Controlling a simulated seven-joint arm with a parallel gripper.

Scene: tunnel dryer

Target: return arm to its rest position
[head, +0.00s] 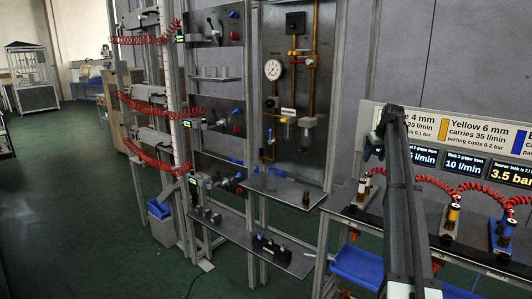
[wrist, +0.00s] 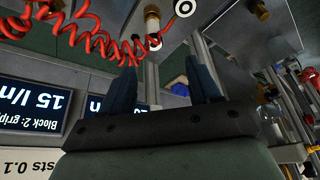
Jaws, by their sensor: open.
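In the wrist view my gripper (wrist: 164,85) shows two dark blue fingers standing well apart, open, with nothing held between them. That view is upside down, with the display panel's lettering inverted. In the head view my arm (head: 405,200) rises in front of the bench at the right, crossing the sign and displays. Its upper end hangs near the left end of the sign; the fingers cannot be made out clearly there.
The bench (head: 470,256) carries fittings with red coiled hoses (head: 437,183) close to my arm. Black displays (head: 463,164) stand behind. A blue bin (head: 356,266) hangs below. A frame with shelves (head: 240,232) and a gauge panel (head: 290,90) stand left. Green floor (head: 60,150) is clear farther left.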

